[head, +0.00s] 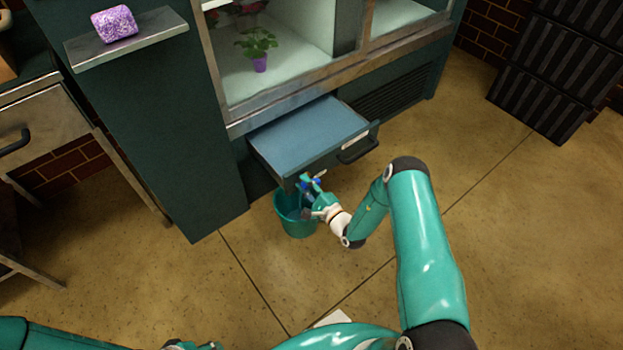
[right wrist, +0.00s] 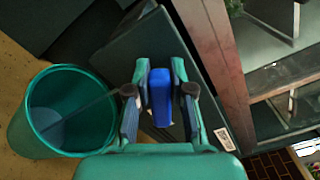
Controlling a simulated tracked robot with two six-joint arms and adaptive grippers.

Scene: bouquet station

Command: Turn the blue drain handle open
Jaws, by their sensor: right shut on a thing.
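The blue drain handle (right wrist: 160,95) stands between the two fingers of my right gripper (right wrist: 160,90) in the right wrist view. The gripper is shut on it. In the head view the handle (head: 316,184) shows as a small blue spot below the front of the pulled-out drawer tray, and my right gripper (head: 310,193) reaches it from the lower right, partly covering it. A green bucket (head: 300,226) stands on the floor just below; it also shows at the left in the right wrist view (right wrist: 62,150).
The drawer (head: 305,132) is out from the cabinet, with a dark handle (head: 358,150) on its front. Black crates (head: 556,75) are stacked at the back right. A purple patterned block (head: 114,24) sits on a shelf (head: 150,35). The floor at right is clear.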

